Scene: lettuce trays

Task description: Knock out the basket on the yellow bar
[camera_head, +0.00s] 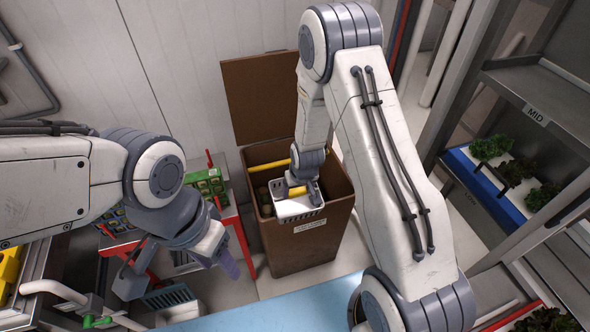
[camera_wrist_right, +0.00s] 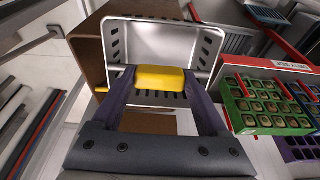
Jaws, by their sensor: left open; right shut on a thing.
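The white slotted basket (camera_head: 298,211) is over the open mouth of the brown bin (camera_head: 305,247). My right gripper (camera_head: 296,186) is shut on the basket's yellow grip (camera_wrist_right: 163,78). In the right wrist view the basket (camera_wrist_right: 203,50) appears empty, its slotted walls showing beyond the fingers. The yellow bar (camera_head: 268,166) spans the bin mouth, behind the basket in the head view. Whether the basket touches the bar is hidden. My left gripper (camera_head: 226,260) is open, pointing down left of the bin, clear of the basket.
The bin's lid (camera_head: 257,97) stands open against the wall. A red-framed stand with a green tray (camera_head: 206,183) is left of the bin. A metal rack at right holds a blue tray (camera_head: 487,188) of lettuce. A light blue surface (camera_head: 275,312) lies in front.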

